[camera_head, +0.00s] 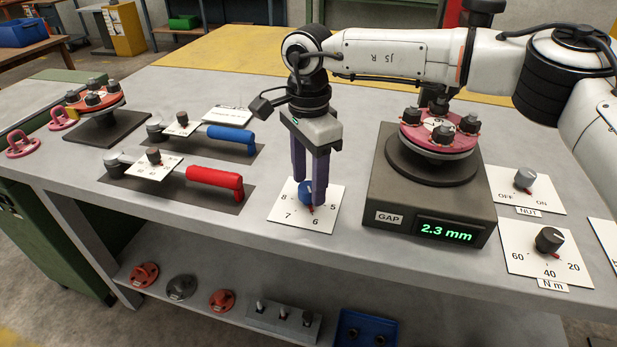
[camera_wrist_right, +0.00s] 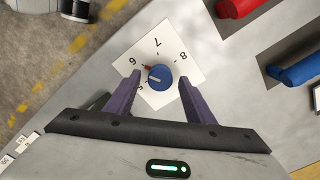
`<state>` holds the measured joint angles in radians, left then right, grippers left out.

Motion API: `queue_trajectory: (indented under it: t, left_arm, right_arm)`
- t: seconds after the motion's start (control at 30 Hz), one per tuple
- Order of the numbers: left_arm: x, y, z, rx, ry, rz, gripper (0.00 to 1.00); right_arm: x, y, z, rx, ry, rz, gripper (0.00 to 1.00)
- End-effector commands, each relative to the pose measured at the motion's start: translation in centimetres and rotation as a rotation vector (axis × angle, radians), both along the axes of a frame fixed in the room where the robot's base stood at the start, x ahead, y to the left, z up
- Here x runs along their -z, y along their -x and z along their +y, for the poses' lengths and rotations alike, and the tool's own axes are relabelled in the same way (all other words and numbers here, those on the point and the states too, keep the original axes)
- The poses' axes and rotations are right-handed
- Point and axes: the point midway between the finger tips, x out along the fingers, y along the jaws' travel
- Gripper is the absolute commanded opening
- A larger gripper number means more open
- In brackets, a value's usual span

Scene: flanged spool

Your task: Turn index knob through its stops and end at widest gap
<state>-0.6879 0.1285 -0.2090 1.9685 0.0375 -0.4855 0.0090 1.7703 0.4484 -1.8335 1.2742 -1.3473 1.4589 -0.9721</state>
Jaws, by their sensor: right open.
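The blue index knob (camera_head: 306,192) sits on a white dial plate (camera_head: 331,193) marked 5, 6, 7 and 8. In the right wrist view the knob (camera_wrist_right: 160,77) has a small red mark beside it, on the side of the 6. My right gripper (camera_head: 309,190) points down over the plate, its purple fingers open. In the wrist view the fingers (camera_wrist_right: 159,80) stand on either side of the knob with space between. The gap display (camera_head: 445,232) reads 2.3 mm on the dark stand, with a red flanged spool (camera_head: 440,133) on top. My left gripper is out of view.
To the right are the NUT knob (camera_head: 525,179) and the N m knob (camera_head: 549,240). To the left lie a red-handled wrench (camera_head: 214,183) and a blue-handled wrench (camera_head: 231,134). The bench front edge is close to the dial plate.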

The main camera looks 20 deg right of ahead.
Motion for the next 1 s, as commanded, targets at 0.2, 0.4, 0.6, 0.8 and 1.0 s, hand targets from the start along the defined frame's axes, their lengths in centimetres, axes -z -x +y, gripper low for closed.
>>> queue_trajectory:
  t: [0.2,0.4,0.6,0.8,1.0]
  left_arm:
    - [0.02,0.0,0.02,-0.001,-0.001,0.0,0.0]
    - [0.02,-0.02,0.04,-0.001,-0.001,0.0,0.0]
    - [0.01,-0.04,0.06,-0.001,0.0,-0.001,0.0]
    - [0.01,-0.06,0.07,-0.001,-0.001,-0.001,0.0]
    - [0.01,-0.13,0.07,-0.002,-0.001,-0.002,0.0]
  right_arm:
    - [0.04,0.01,0.03,0.0,0.0,0.0,0.47]
    - [0.02,0.01,0.04,0.0,0.0,0.0,0.13]
    - [0.01,0.01,0.05,0.006,-0.001,0.0,0.08]
    - [0.01,0.01,0.07,0.057,-0.002,0.0,0.08]
    - [0.05,0.04,0.07,0.183,-0.002,0.002,0.08]
